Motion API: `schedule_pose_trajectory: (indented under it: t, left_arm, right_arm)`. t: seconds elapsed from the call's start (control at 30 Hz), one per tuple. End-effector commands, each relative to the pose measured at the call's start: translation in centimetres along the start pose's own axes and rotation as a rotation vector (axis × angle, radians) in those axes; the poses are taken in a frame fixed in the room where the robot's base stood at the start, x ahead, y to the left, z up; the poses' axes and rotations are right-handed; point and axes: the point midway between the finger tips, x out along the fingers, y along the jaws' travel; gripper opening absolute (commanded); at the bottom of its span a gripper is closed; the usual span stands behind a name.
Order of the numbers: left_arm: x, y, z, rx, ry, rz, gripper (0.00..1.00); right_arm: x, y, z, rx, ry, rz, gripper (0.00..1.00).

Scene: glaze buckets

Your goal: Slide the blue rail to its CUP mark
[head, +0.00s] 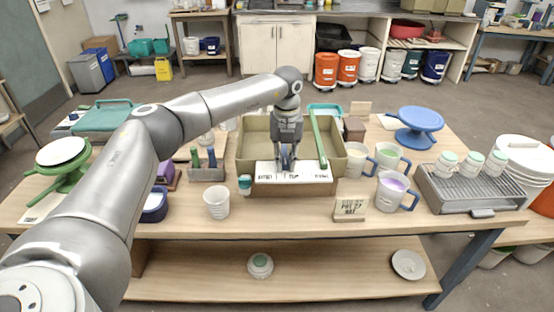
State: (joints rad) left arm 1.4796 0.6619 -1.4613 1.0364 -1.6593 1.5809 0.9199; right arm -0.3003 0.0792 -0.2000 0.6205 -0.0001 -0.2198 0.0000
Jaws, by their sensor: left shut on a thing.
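A tan bin (252,140) stands on the middle of the workbench. A white strip (265,172) with printed marks runs along its front edge. The words are small; the middle one looks like CUP. My left gripper (288,163) points down at the bin's front, near the middle mark, and is shut. Bits of blue show at its fingers, and the blue rail there is mostly hidden by them. A green rail (318,140) runs front to back across the bin, right of the gripper. My right gripper is not in view.
A white cup (216,203) stands in front left of the bin. Several mugs, one with purple glaze (391,190), and a small sign (351,206) are at its right. A wire-topped tray (470,187) with jars is farther right. A blue turntable (417,124) stands behind.

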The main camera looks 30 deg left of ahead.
Motion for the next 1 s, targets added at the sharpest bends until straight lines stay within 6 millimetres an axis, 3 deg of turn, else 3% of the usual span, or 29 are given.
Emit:
schedule_pose_trajectory:
  t: [0.17, 0.2, 0.37, 0.73, 0.87, 1.0]
  left_arm:
    - [-0.1, 0.1, 0.1, -0.001, -0.004, -0.002, 0.00]
    - [-0.1, 0.1, 0.1, -0.001, -0.004, -0.002, 0.20]
    - [-0.1, 0.1, 0.1, -0.001, -0.003, -0.001, 0.39]
    - [-0.5, 0.1, 0.1, 0.000, -0.002, -0.001, 0.39]
    - [-2.2, 0.0, 0.1, -0.001, -0.003, -0.003, 0.39]
    - [-5.3, 0.0, 0.1, 0.000, -0.005, -0.004, 0.39]
  right_arm:
    - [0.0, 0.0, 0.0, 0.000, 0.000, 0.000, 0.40]
    - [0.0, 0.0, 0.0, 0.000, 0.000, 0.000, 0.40]
    - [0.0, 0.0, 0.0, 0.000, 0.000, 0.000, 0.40]
    - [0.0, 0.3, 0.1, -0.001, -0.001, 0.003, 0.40]
    - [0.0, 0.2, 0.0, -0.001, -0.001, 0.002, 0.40]
    - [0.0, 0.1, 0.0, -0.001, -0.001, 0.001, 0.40]
